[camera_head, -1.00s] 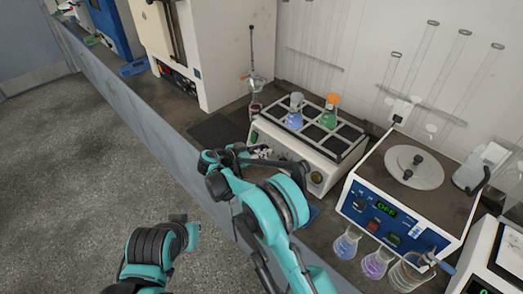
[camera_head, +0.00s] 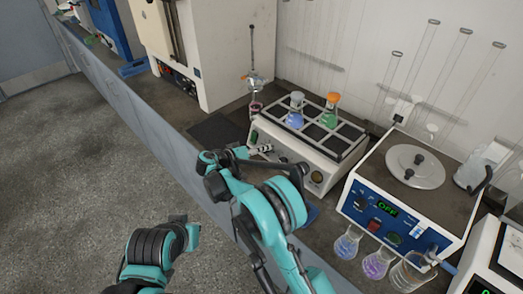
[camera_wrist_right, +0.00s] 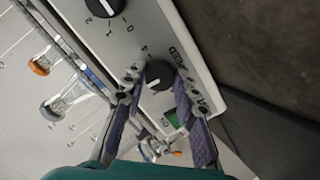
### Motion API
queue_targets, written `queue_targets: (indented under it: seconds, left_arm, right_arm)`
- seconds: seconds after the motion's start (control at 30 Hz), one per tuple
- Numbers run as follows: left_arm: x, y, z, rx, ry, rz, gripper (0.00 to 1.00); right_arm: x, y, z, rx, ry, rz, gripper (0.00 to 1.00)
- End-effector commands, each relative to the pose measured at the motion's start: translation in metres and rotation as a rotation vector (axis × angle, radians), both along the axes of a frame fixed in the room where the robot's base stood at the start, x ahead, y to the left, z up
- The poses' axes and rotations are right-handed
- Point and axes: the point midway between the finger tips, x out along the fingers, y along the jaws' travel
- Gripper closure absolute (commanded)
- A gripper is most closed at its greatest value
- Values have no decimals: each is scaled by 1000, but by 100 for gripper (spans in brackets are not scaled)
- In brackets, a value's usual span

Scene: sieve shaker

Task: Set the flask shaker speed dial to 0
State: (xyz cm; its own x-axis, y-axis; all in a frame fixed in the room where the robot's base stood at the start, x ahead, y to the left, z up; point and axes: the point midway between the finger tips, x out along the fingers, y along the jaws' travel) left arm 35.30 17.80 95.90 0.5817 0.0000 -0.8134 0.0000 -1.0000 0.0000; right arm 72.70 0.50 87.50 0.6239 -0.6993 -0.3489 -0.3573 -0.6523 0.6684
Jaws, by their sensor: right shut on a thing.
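The flask shaker (camera_head: 327,147) stands on the bench, with its front panel facing my right arm. My right gripper (camera_head: 268,148) is at the left part of that panel. In the right wrist view its purple-padded fingers (camera_wrist_right: 160,84) are shut on a round black dial (camera_wrist_right: 159,75), one on each side. A label that seems to read SPEED is beside this dial, partly covered. A 4 shows near it; the other scale marks are hidden, so its setting is unclear. A second black dial (camera_wrist_right: 100,6) with 0, 1 and 2 is clear of the fingers.
A blue flask (camera_head: 296,110) and a green flask (camera_head: 330,112) stand in the shaker's rack. A blue-fronted device (camera_head: 400,215) is to the right, with several flasks before it. A dark mat (camera_head: 215,131) lies left of the shaker.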

Motion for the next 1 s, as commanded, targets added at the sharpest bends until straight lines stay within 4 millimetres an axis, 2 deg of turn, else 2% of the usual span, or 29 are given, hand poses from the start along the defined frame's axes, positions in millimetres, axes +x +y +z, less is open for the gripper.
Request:
queue_targets:
  seconds: [1.0]
  left_arm:
    - [0,0,-8,0,0,0,100]
  right_arm:
    - [0,1,-2,-641,639,334,100]
